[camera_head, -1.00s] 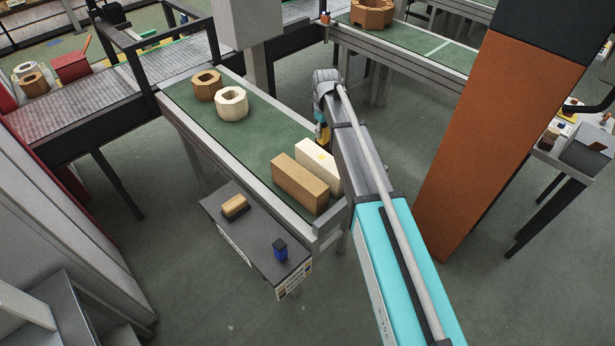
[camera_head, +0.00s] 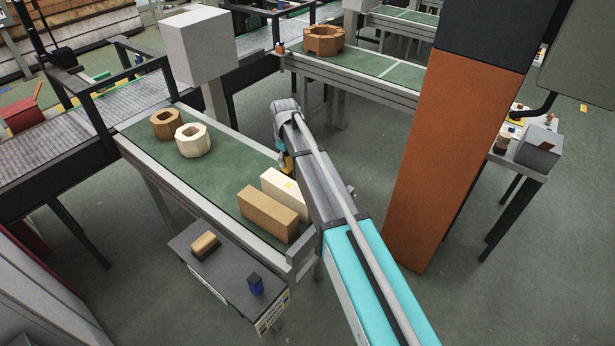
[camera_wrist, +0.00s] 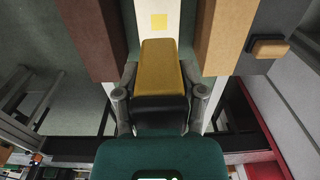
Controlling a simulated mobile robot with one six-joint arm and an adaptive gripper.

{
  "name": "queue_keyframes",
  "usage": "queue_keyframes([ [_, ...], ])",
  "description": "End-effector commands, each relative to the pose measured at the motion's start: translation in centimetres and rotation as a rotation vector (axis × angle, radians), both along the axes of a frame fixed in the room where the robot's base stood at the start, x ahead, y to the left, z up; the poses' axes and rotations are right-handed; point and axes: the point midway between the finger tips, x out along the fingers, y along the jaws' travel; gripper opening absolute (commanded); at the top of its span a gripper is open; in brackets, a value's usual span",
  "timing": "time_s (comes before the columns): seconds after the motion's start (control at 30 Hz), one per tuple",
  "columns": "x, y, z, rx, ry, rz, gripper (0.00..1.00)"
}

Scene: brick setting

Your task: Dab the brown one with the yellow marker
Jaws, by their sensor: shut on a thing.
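My gripper (camera_wrist: 160,98) is shut on the yellow marker (camera_wrist: 160,62), a yellow block with a black base. In the head view the marker (camera_head: 284,162) shows beside my arm, at the far end of the bricks. A cream brick (camera_head: 282,192) with a yellow patch lies on the green belt beside a tan-brown brick (camera_head: 267,214). In the wrist view, the cream brick (camera_wrist: 160,8) is behind the marker, the tan brick (camera_wrist: 222,35) is right and a dark brown brick (camera_wrist: 92,38) is left. My arm hides the dark one in the head view. No contact between marker and brick is clear.
A brown ring (camera_head: 166,124) and a cream ring (camera_head: 193,140) stand farther up the belt (camera_head: 232,165). A dark side shelf (camera_head: 225,268) holds a wood-topped block (camera_head: 205,243) and a blue item (camera_head: 256,284). An orange pillar (camera_head: 455,150) stands right of my arm.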

Motion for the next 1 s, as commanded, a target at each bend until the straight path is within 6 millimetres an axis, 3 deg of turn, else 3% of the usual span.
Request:
queue_keyframes([
  [0.17, 0.0, 0.0, -0.9, 0.0, 0.0, 0.0, 0.21],
  [0.6, 0.0, 0.0, -5.3, 0.0, 0.0, 0.0, 0.21],
  [1.0, 0.0, 0.0, -5.6, 0.0, 0.0, 0.0, 0.21],
])
